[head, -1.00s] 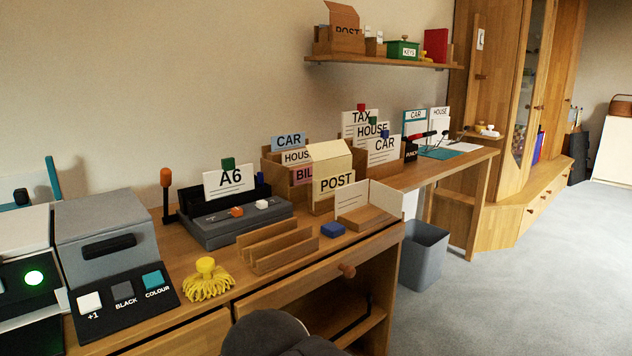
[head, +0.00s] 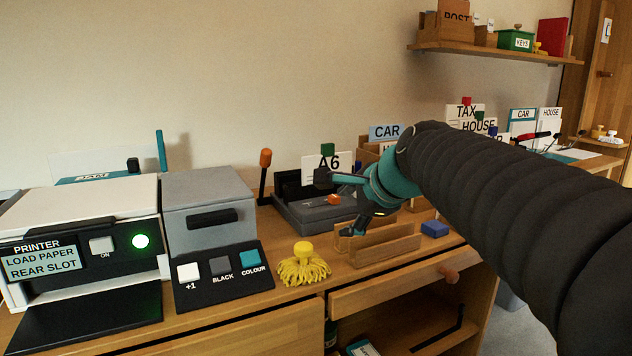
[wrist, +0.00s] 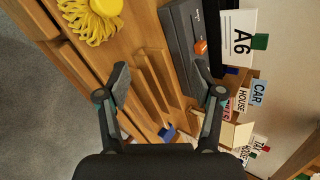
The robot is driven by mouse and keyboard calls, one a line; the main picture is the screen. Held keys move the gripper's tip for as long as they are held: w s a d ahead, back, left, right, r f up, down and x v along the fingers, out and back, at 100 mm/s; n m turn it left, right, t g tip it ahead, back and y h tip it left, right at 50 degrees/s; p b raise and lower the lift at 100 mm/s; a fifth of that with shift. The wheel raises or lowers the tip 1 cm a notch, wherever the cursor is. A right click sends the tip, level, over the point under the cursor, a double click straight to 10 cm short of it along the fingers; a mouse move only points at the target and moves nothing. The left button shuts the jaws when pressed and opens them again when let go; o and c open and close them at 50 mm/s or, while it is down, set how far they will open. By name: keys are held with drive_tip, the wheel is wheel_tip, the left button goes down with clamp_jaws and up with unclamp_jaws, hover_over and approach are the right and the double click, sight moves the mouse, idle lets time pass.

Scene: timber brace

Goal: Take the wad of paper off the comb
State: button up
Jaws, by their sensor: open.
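A white paper wad marked A6 (head: 338,163) with a green clip stands upright at the back of a grey desktop machine (head: 325,219) with an orange slider. It also shows at upper right in the wrist view (wrist: 237,32). No comb teeth can be made out; the wad's lower edge meets the dark rear of the machine. My gripper (head: 338,205) is open and empty, in front of the machine and above the slotted wooden rack (head: 380,246). In the wrist view its fingers (wrist: 161,72) are spread apart over the rack, with the wad beyond the right finger.
A yellow tufted brush (head: 303,265), a button panel (head: 222,272) and a printer (head: 85,245) are at left. An orange-topped lever (head: 265,175) stands by the machine. A blue block (head: 435,229) lies right of the rack. Labelled card holders (head: 385,132) stand behind my arm.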

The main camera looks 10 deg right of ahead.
drive_tip(key=w+d+r+m+t+y+b, duration=0.1)
drive_tip(key=w+r+m, duration=0.25)
drive_tip(key=w, duration=0.25)
drive_tip(key=w+d+r+m+t+b, duration=0.1)
drive_tip(key=w+d+r+m, duration=0.1)
drive_tip(key=w+m, duration=0.3)
drive_tip(key=m+t, duration=0.2)
drive_tip(key=m, duration=0.4)
approach(329, 145)
drive_tip(key=x, duration=0.5)
drive_tip(key=shift+w+a+r, duration=0.1)
drive_tip(key=shift+w, duration=0.25)
drive_tip(key=shift+b+x, duration=0.4)
drive_tip(key=shift+x, duration=2.25)
drive_tip(key=shift+s+f, duration=0.1)
drive_tip(key=shift+f, duration=0.1)
clamp_jaws()
